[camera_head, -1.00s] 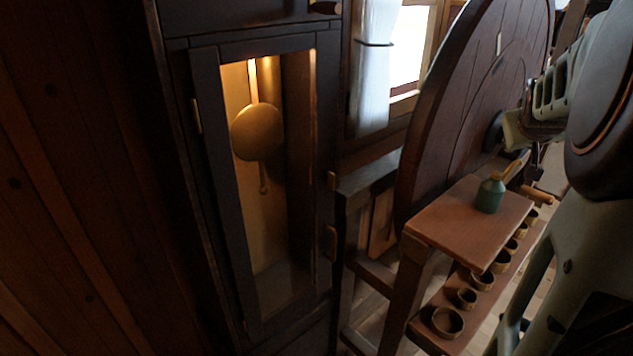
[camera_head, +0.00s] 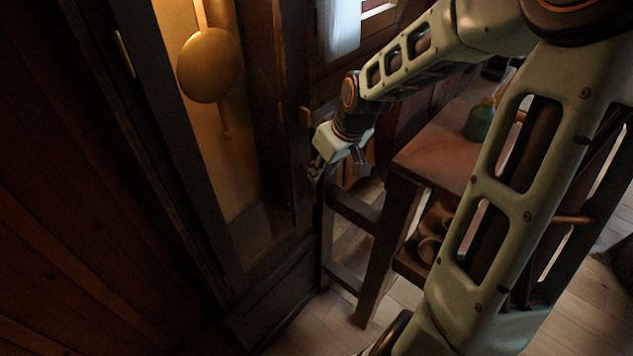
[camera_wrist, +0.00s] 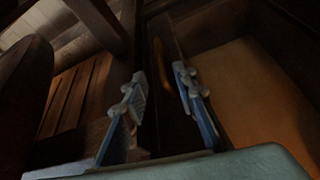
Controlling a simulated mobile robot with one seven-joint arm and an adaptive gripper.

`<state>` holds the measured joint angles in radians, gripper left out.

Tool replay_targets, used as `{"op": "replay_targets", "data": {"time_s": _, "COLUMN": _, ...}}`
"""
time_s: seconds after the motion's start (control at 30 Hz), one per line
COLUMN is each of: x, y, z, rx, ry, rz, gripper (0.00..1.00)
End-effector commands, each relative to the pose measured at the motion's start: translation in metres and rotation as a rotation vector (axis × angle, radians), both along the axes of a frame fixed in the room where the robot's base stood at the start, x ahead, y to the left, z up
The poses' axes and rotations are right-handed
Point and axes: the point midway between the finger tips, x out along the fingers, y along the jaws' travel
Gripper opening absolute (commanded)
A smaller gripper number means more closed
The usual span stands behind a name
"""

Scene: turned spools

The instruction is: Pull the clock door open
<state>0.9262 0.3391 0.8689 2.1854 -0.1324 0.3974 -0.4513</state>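The clock door (camera_head: 168,130) is a tall dark frame around a lit opening, on the left in the head view. A round brass pendulum (camera_head: 208,65) hangs inside. My gripper (camera_head: 316,178) is at the door's right edge, low down, and hides the handle area there. In the wrist view my gripper (camera_wrist: 160,88) has its two blue fingers apart. A narrow brown handle (camera_wrist: 161,66) shows between and beyond them, beside the door's dark edge. I cannot tell whether a finger touches it. The door looks closed.
A brown bench (camera_head: 425,155) stands right of the clock, with a green bottle (camera_head: 480,122) on top and small bowls (camera_head: 430,248) on its lower shelf. A small brass fitting (camera_head: 305,117) sits on the clock above my gripper. Plank floor shows below.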

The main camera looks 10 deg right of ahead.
Motion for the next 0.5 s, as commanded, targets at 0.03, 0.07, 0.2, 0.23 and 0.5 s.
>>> {"op": "replay_targets", "data": {"time_s": 0.03, "x": 0.001, "y": 0.001, "z": -0.006, "rx": 0.002, "ry": 0.001, "rz": 0.000, "gripper": 0.26}}
{"op": "replay_targets", "data": {"time_s": 0.07, "x": 0.002, "y": 0.001, "z": -0.009, "rx": 0.002, "ry": 0.002, "rz": 0.000, "gripper": 0.26}}
{"op": "replay_targets", "data": {"time_s": 0.2, "x": 0.010, "y": 0.005, "z": -0.029, "rx": 0.001, "ry": 0.000, "rz": 0.003, "gripper": 0.26}}
{"op": "replay_targets", "data": {"time_s": 0.23, "x": 0.012, "y": 0.006, "z": -0.034, "rx": 0.001, "ry": 0.001, "rz": 0.002, "gripper": 0.26}}
{"op": "replay_targets", "data": {"time_s": 0.5, "x": 0.028, "y": 0.013, "z": -0.075, "rx": 0.000, "ry": 0.000, "rz": 0.001, "gripper": 0.26}}
